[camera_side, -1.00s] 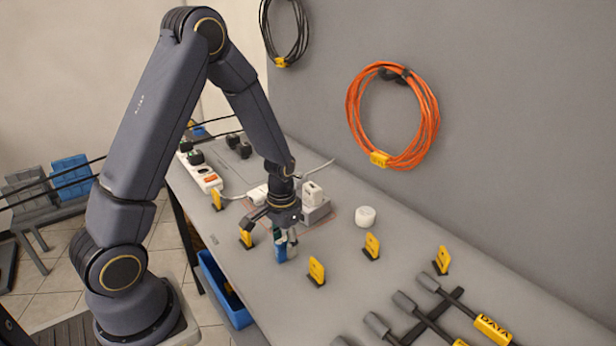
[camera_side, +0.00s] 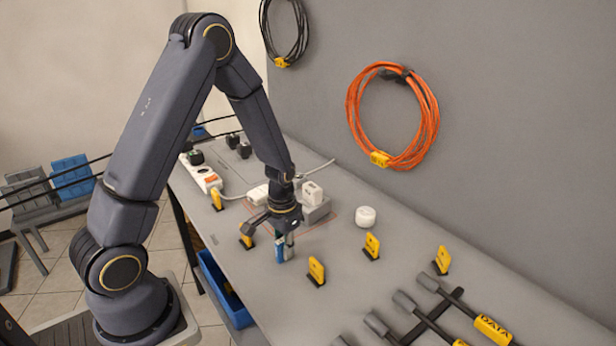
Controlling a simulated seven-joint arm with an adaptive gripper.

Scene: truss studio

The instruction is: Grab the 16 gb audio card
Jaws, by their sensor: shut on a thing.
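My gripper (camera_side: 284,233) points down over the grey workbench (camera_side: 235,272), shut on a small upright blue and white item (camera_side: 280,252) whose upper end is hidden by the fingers. This item looks card-like, but no label on it is readable. Its lower end is at or just above the bench top; I cannot tell which. I cannot confirm from this view that it is the 16 GB audio card.
Yellow tags in dark stands surround it: one (camera_side: 246,237) close left, others (camera_side: 316,271), (camera_side: 371,246) to the right. Behind are a white plug (camera_side: 312,193) on a grey block and a white roll (camera_side: 365,217).

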